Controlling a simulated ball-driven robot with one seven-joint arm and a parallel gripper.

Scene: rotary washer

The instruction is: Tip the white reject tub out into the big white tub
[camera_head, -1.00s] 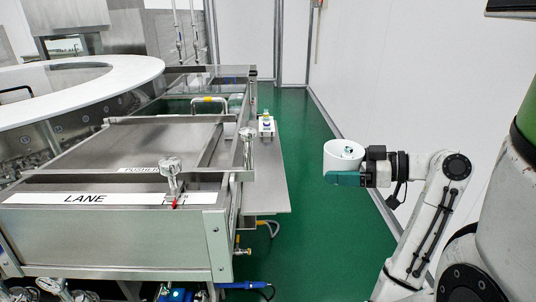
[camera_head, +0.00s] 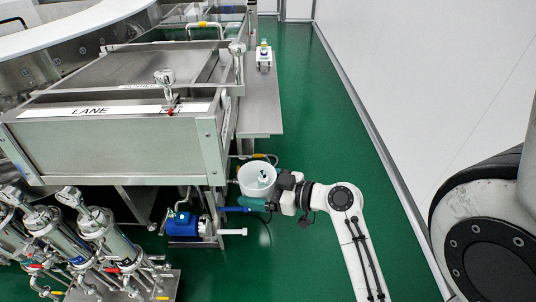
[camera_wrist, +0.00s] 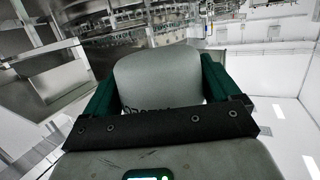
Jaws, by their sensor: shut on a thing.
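The white reject tub (camera_head: 254,186) is a small round tub with something small and dark inside, seen from above in the head view. It looks roughly upright. My gripper (camera_head: 256,204) is shut on it from the right, with green fingers at its side, and holds it in the air over the floor. In the wrist view the tub's pale wall (camera_wrist: 158,77) fills the space between the two green fingers (camera_wrist: 160,90), with partly hidden dark lettering low on it. I cannot make out the big white tub in these frames.
The steel lane tank (camera_head: 120,140) stands to the left, with a side shelf (camera_head: 262,110) along it carrying a small bottle (camera_head: 264,52). A blue pump (camera_head: 184,224) and several filter cylinders (camera_head: 100,232) are below. Green floor (camera_head: 320,130) is open up to the right wall.

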